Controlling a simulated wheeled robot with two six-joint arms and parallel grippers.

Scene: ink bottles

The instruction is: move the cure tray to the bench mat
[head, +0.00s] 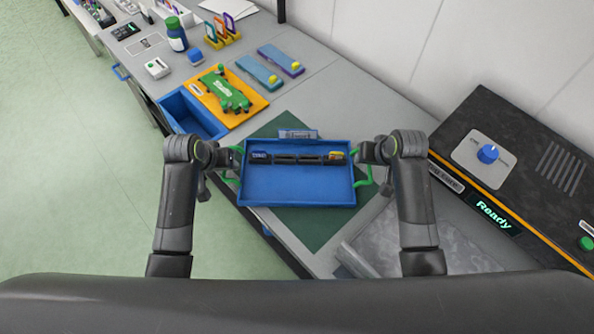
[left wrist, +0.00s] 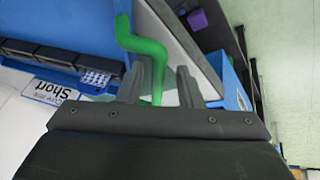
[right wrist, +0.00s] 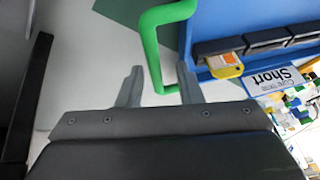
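The cure tray (head: 298,187) is a blue tray with green side handles and a row of dark slots along its far side. In the head view it lies over the dark green bench mat (head: 310,226); whether it fully touches the mat is hard to tell. My left gripper (head: 234,163) is at the tray's left handle. In the left wrist view that handle (left wrist: 148,48) passes between open fingers (left wrist: 160,85). My right gripper (head: 364,158) is at the right handle. In the right wrist view its fingers (right wrist: 160,85) stand open, apart around the green handle (right wrist: 150,45).
A blue bin (head: 190,113) and an orange board with a green piece (head: 225,90) lie beyond the tray on the left. Blue blocks (head: 260,70) lie farther back. A dark machine with a "Ready" display (head: 493,215) stands right. A grey plate (head: 370,245) lies in front.

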